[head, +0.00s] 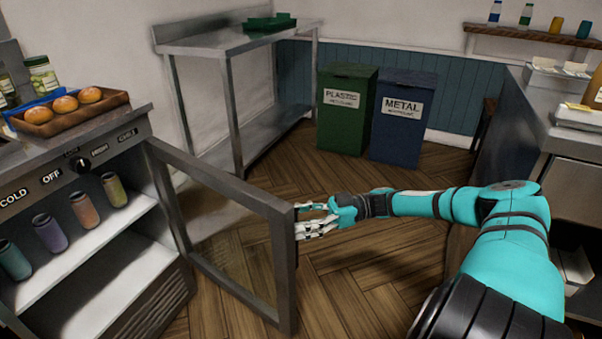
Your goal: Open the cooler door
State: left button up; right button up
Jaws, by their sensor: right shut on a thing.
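The cooler (150,272) stands at the left with white shelves inside. Its glass door (284,262) has a dark frame and stands wide open, swung out to the right over the floor. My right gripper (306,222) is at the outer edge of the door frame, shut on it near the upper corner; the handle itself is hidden. A control knob (80,164) with COLD, OFF and other labels is on the front above the opening. My left gripper is not in view.
A wooden tray (35,126) of buns and a jar (42,75) sit on the cooler top. A steel table (225,42), a green PLASTIC bin (343,128) and a blue METAL bin (400,135) stand behind. A counter (575,138) is at the right. Wooden floor is clear between.

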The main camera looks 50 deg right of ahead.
jog(key=shift+w+d+r, duration=0.15)
jog(key=shift+r, duration=0.05)
jog(key=v, duration=1.2)
jog(key=shift+f, duration=0.2)
